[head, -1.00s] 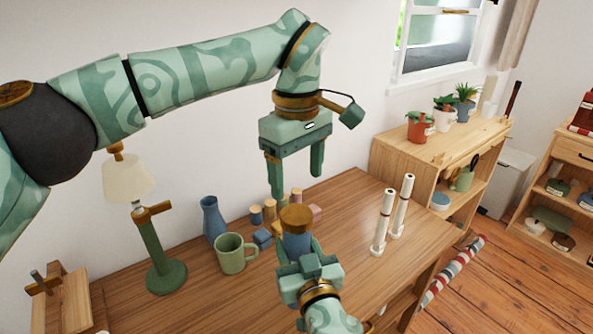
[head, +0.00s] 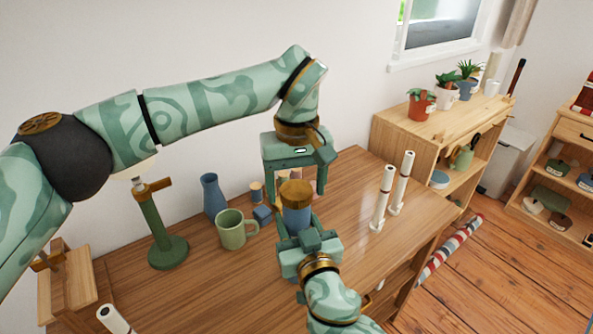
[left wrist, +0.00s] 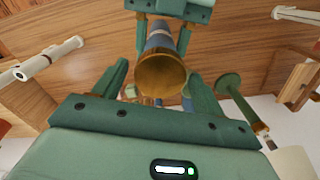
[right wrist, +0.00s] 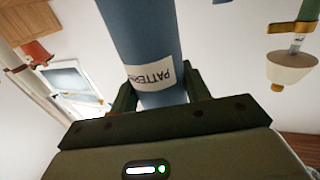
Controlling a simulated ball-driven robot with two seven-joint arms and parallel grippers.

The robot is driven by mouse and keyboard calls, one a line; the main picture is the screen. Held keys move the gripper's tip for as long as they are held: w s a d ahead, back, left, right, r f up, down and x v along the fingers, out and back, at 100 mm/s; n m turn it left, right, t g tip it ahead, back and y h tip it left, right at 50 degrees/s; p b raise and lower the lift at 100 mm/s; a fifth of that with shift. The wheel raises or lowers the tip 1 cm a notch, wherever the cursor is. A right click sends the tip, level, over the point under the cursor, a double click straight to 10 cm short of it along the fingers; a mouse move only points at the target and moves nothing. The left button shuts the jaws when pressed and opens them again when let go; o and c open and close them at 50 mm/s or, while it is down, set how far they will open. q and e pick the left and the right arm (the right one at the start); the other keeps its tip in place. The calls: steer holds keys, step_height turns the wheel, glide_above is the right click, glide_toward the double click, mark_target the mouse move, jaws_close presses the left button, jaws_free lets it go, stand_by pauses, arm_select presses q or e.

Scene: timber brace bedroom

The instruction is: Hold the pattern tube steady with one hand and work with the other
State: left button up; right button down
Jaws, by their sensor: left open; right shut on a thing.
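The pattern tube (head: 297,216) is a blue cylinder with a brownish-gold cap (head: 296,190), standing roughly upright above the table. Its white "PATTERN" label (right wrist: 150,74) shows in the right wrist view. My right gripper (head: 298,230) is shut on the tube below the cap. My left gripper (head: 295,184) is open and points down around the level of the cap. In the left wrist view the cap (left wrist: 160,75) shows between the two open fingers, with gaps on both sides. The exact depth between fingers and cap is hard to tell.
A green mug (head: 232,230), blue vase (head: 213,197) and green lamp (head: 155,235) stand left on the wooden table (head: 200,290). Small blocks are partly hidden behind the tube. Two white rolls (head: 381,200) stand right. The table's front left is mostly clear.

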arm_select(q)
steer(key=c, duration=1)
steer(key=n, duration=0.5)
steer(key=shift+n, duration=0.3)
steer(key=n, duration=0.2)
steer(key=shift+n, duration=0.4)
steer(key=n, duration=1.2)
steer(key=shift+r, duration=0.1)
steer(key=n, duration=1.5)
steer(key=shift+n, duration=0.4)
steer(key=n, duration=1.2)
steer(key=shift+w, duration=0.1)
steer(key=n, duration=0.6)
